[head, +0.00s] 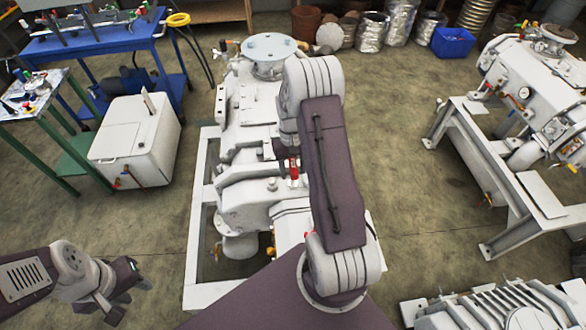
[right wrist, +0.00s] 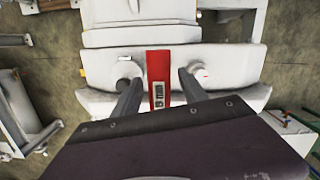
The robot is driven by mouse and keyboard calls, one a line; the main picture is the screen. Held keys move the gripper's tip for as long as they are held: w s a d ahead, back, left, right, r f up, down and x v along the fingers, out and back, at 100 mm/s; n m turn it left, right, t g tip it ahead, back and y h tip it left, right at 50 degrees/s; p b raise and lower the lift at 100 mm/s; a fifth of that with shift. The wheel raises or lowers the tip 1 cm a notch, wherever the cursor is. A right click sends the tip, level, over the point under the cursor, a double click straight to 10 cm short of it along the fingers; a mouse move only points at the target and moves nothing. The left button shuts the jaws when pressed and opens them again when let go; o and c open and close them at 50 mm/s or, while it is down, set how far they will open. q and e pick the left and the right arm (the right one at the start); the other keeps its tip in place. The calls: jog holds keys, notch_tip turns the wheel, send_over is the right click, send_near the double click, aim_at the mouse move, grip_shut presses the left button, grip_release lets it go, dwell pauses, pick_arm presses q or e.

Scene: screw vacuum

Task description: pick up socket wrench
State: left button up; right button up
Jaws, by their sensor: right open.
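A red flat bar (right wrist: 159,75) with a dark slotted end stands out against the white machine in the right wrist view. I cannot be sure that it is the socket wrench. My right gripper (right wrist: 160,85) is open, with one finger on each side of the red bar and gaps between. In the head view a small red part (head: 293,167) shows beside my right arm, which hides much of the machine. My left gripper (head: 128,288) hangs at the lower left, away from the machine. Its finger opening is unclear.
The white vacuum machine (head: 245,115) sits on a pale frame (head: 197,200). A white box (head: 135,140), a green-legged table (head: 38,95) and a blue workbench (head: 90,40) stand left. Another machine (head: 535,80) stands right. Bare floor lies between.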

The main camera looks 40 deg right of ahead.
grip_shut()
dwell(1.3)
